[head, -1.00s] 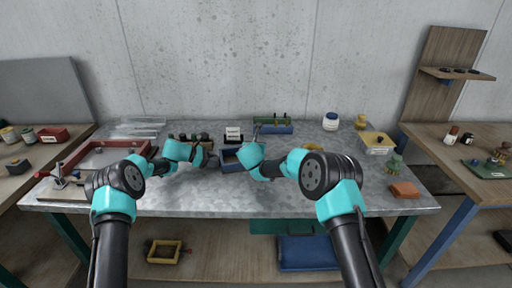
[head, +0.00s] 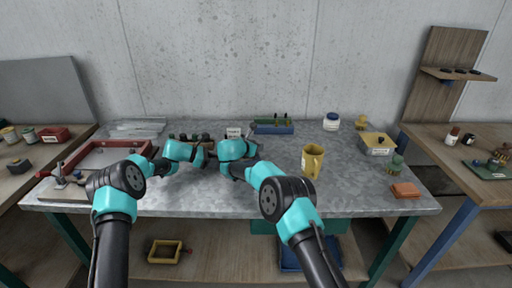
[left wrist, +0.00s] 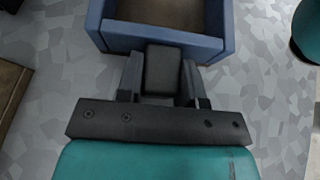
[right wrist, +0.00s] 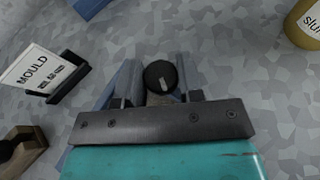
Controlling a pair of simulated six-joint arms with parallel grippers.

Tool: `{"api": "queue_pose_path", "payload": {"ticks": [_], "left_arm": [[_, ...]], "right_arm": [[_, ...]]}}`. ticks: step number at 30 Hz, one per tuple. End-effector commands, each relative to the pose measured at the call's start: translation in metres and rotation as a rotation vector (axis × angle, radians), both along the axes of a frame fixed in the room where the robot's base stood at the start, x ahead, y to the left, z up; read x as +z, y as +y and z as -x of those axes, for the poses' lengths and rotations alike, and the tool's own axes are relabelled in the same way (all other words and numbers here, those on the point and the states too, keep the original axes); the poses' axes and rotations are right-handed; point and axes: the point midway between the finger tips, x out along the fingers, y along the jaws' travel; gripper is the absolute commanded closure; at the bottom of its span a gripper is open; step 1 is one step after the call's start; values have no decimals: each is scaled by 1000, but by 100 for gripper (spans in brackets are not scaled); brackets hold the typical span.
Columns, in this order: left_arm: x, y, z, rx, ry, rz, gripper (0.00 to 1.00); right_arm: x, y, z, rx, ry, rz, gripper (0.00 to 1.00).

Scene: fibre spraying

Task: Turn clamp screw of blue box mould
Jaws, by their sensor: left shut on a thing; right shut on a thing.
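The blue box mould (left wrist: 215,46) shows at the top of the left wrist view, open-topped with a brown inside. In the head view it is hidden behind my right arm. My left gripper (left wrist: 162,78) is shut on a dark block (left wrist: 163,68) at the mould's near wall. My right gripper (right wrist: 160,88) is shut at a dark round knob with a pale mark (right wrist: 160,76), seemingly the clamp screw. Grey-blue surfaces flank the knob; I cannot tell whether they are mould or fingers.
A white MOULD card (right wrist: 32,70) stands left of my right gripper. A yellow mug (head: 312,161) stands right of my arms. A blue tray (head: 272,128) is behind. A red frame (head: 82,160) lies at the left.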

Motion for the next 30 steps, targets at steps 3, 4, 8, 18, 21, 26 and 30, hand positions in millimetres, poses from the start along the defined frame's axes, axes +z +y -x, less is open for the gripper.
{"api": "queue_pose_path", "payload": {"ticks": [3,4,8,18,21,26,30], "left_arm": [[0,1,0,0,0,-1,79],[0,1,0,0,0,-1,79],[0,1,0,0,0,-1,79],[0,1,0,0,0,-1,79],[0,2,0,1,0,-1,79],[-1,2,0,1,0,-1,79],[0,1,0,1,1,-1,79]], "right_arm": [[1,0,-2,-41,-5,0,89],[1,0,-2,-52,-6,-2,89],[2,0,-3,-91,-8,-1,89],[2,-1,-1,-160,-4,-3,89],[1,-1,0,-168,-1,-3,89],[1,-1,0,-173,0,-5,89],[1,-1,1,-174,1,-4,89]]}}
